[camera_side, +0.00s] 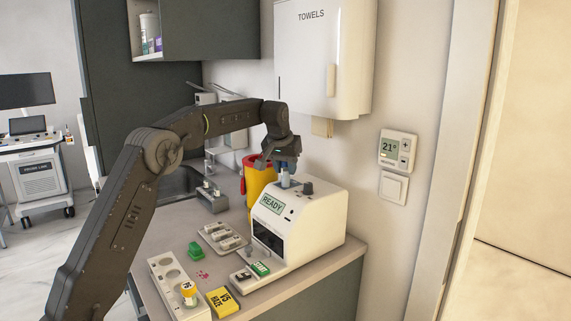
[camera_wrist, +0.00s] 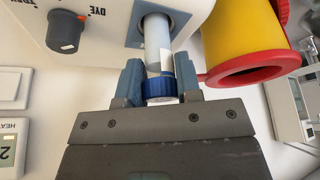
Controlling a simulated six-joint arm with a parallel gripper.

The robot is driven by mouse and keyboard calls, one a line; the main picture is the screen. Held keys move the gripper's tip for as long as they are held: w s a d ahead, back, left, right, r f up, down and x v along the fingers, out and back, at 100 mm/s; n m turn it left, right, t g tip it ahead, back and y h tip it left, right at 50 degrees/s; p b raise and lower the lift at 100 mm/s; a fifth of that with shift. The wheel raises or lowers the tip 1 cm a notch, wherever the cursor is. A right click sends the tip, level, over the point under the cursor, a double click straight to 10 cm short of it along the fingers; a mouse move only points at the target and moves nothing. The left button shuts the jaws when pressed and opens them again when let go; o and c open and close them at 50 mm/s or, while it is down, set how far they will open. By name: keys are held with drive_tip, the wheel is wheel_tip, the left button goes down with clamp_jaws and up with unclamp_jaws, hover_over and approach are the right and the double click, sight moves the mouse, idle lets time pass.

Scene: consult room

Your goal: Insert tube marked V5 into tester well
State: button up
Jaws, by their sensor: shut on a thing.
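The white tester (camera_side: 325,222) stands on the counter with its screen reading READY. My gripper (camera_side: 284,165) is above its top, and its blue fingers (camera_wrist: 160,85) also show in the wrist view. It is shut on a pale tube (camera_wrist: 158,42) with a blue cap (camera_wrist: 159,90). The tube's far end lies in the square blue-grey well (camera_wrist: 165,18) on the tester; how deep it sits is hidden. A pale patch shows on the tube, but no V5 mark is readable. In the side view the tube (camera_side: 284,180) is small below my fingers.
A dark knob (camera_side: 307,188) is close beside the well. A yellow and red bin (camera_side: 255,192) stands just behind.

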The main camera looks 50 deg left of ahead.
drive_tip(key=shift+f, duration=1.3)
drive_tip(key=o, duration=1)
drive_tip(key=v, duration=1.4)
drive_tip(key=shift+w, duration=0.1)
